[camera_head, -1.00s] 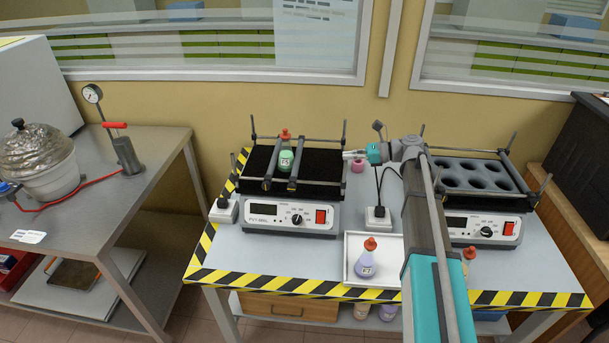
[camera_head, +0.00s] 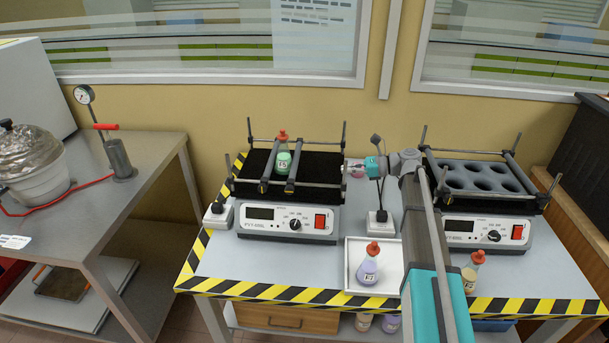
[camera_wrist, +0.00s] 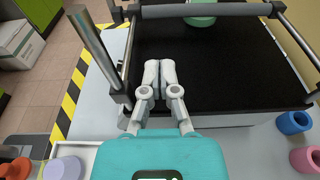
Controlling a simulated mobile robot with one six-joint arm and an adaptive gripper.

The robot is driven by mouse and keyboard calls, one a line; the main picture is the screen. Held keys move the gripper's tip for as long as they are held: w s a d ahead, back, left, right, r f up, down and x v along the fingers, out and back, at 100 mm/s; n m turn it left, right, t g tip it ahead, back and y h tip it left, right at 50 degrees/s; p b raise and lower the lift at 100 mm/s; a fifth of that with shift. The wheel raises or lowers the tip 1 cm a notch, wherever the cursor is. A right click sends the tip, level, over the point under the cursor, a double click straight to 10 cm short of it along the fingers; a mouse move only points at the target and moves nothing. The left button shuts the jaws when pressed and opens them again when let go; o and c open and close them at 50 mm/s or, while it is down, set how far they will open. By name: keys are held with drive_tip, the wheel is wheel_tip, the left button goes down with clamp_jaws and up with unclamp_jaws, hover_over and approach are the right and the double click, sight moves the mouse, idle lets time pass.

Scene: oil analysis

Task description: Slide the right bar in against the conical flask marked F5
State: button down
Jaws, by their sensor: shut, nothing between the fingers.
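The conical flask marked F5 (camera_head: 283,160), green with a red stopper, stands upright on the black platform of the left shaker, between two bars. The right bar (camera_head: 295,168) runs front to back just right of the flask; I cannot tell whether they touch. In the wrist view, this bar (camera_wrist: 205,10) crosses the top, with the green flask base (camera_wrist: 202,21) showing below it. My gripper (camera_head: 352,167) is at the right end of the platform, apart from the bar. Its fingers (camera_wrist: 160,66) are together and empty in the wrist view, over the platform's edge.
Upright corner posts and a side rail (camera_head: 341,160) stand close to my gripper. A white tray (camera_head: 352,283) holds a purple flask (camera_head: 369,265) in front. A second shaker (camera_head: 480,178) stands right. Pink (camera_wrist: 305,160) and blue (camera_wrist: 294,122) rings lie beside the shaker.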

drive_tip(key=shift+a, duration=0.15)
drive_tip(key=a+f+b, duration=0.1)
drive_tip(key=a, duration=0.7)
drive_tip(key=a+f+b, duration=0.1)
drive_tip(key=a, duration=0.3)
drive_tip(key=shift+w+f+b, duration=0.2)
drive_tip(key=shift+f+b, duration=0.1)
drive_tip(key=shift+a+f, duration=0.1)
drive_tip(key=shift+a, duration=0.6)
drive_tip(key=shift+a, duration=0.45)
drive_tip(key=shift+d, duration=0.1)
drive_tip(key=d, duration=0.4)
drive_tip(key=d+r+p, duration=0.1)
drive_tip(key=d, duration=0.3)
drive_tip(key=d+r+p, duration=0.1)
drive_tip(key=d, duration=0.3)
drive_tip(key=shift+s+d+r, duration=0.15)
drive_tip(key=shift+d+r, duration=0.1)
drive_tip(key=shift+d, duration=0.1)
drive_tip(key=shift+d+r, duration=0.1)
drive_tip(key=shift+d, duration=0.55)
